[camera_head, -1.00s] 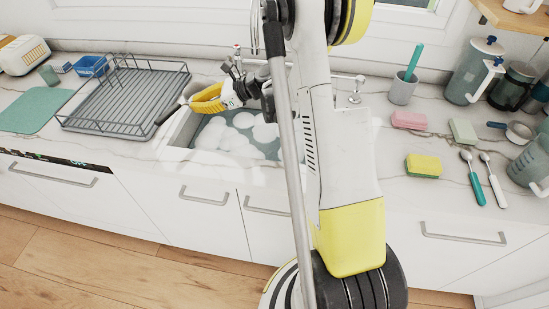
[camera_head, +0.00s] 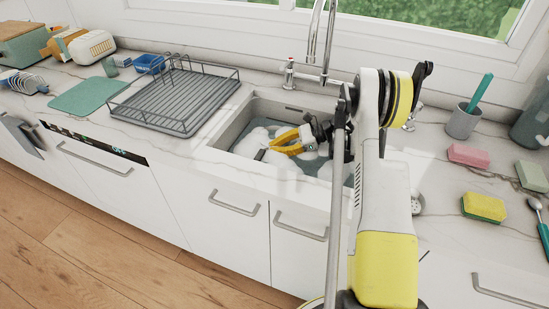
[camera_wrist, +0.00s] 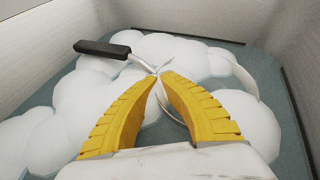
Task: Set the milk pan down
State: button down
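The milk pan is white with a black handle (camera_wrist: 103,48). In the wrist view its pale rim (camera_wrist: 240,73) curves among white foam in the sink (camera_head: 232,133), and the foam hides much of its body. My gripper (camera_wrist: 159,74) has yellow fingers whose tips come together on the pan's rim near the handle. In the head view my gripper (camera_head: 275,147) is down inside the sink, and the dark handle (camera_head: 260,154) shows at its tips. Whether the pan touches the sink floor cannot be told.
A dark wire dish rack (camera_head: 180,95) stands left of the sink, with a green mat (camera_head: 90,96) beyond it. The tap (camera_head: 318,45) rises behind the sink. A pink sponge (camera_head: 468,155) and a yellow sponge (camera_head: 484,207) lie to the right.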

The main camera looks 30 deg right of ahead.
jog(key=shift+f+b, duration=0.4)
jog(key=shift+f, duration=0.85)
jog(key=shift+f, duration=0.15)
jog(key=c, duration=1.6)
grip_release()
jog(key=shift+s+d+r, duration=0.1)
jog(key=shift+d+r, duration=0.15)
jog(key=shift+r, duration=0.05)
jog(key=p+v, duration=0.2)
jog(key=v, duration=0.3)
jog(key=shift+s+d+r+p, duration=0.15)
jog(key=shift+d+r+p, duration=0.1)
jog(key=shift+p, duration=0.1)
jog(key=shift+s+d+r, duration=0.1)
jog(key=shift+s+d, duration=0.2)
jog(key=shift+d, duration=0.2)
